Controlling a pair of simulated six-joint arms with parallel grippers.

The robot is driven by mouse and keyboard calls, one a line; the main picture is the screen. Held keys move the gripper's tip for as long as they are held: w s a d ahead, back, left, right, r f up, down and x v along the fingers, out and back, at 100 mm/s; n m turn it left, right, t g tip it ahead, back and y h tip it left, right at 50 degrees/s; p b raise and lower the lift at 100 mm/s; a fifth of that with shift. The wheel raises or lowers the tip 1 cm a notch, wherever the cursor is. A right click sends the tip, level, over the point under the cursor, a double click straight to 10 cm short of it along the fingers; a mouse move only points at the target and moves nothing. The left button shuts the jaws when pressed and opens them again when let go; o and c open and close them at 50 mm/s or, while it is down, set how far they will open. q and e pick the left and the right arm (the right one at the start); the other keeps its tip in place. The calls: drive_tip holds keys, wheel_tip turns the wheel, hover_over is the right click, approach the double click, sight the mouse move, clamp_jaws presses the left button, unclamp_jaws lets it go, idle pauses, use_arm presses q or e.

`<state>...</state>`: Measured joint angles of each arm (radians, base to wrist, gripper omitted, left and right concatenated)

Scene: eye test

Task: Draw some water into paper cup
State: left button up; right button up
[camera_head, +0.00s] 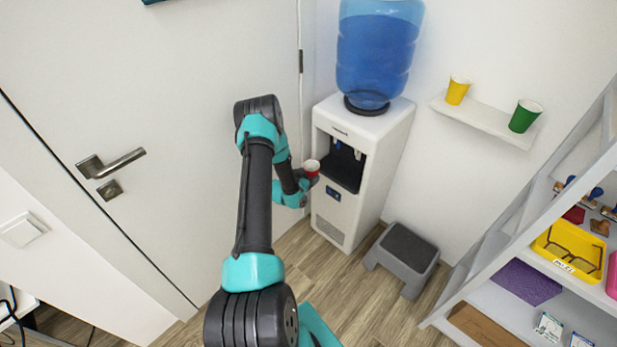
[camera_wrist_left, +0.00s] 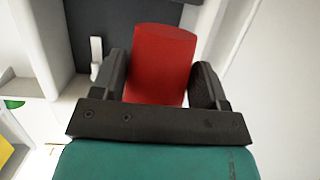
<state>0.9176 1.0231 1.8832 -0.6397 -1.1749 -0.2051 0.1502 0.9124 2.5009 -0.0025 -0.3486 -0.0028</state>
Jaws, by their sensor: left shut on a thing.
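A red paper cup (camera_head: 311,167) is held by my left gripper (camera_head: 308,177) in front of the water dispenser (camera_head: 338,209), beside its recess. In the left wrist view the red cup (camera_wrist_left: 163,62) sits between the two dark fingers of the left gripper (camera_wrist_left: 160,84), which is shut on it. The dispenser is white with a dark bay and a blue water bottle (camera_head: 375,50) on top. A pale tap lever (camera_wrist_left: 96,55) shows in the wrist view, left of the cup and apart from it. My right gripper is not in view.
A wall shelf (camera_head: 485,118) carries a yellow cup (camera_head: 457,90) and a green cup (camera_head: 524,116). A grey step stool (camera_head: 403,257) stands right of the dispenser. A rack (camera_head: 497,303) with a yellow tray (camera_head: 568,248) is at the right. A door (camera_head: 130,80) is at the left.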

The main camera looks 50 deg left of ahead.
use_arm(q)
drive_tip(key=shift+w+a, duration=0.35)
drive_tip(key=shift+w, duration=1.8)
drive_tip(key=shift+w+a, duration=0.35)
drive_tip(key=shift+w, duration=1.75)
drive_tip(key=shift+w+a, duration=0.35)
drive_tip(key=shift+w, duration=1.8)
drive_tip(key=shift+w+a, duration=0.2)
drive_tip(key=shift+w, duration=0.85)
drive_tip(key=shift+s, duration=0.15)
drive_tip(key=shift+s+d, duration=0.2)
drive_tip(key=shift+s, duration=0.95)
drive_tip(key=shift+s+d, duration=0.2)
drive_tip(key=shift+s, duration=0.95)
drive_tip(key=shift+s, duration=0.15)
drive_tip(key=shift+s+d, duration=0.3)
drive_tip(key=shift+s, duration=1.3)
drive_tip(key=shift+s+d, duration=0.25)
drive_tip(key=shift+s, duration=1.35)
drive_tip(key=shift+s+d, duration=0.3)
drive_tip(key=shift+s, duration=1.3)
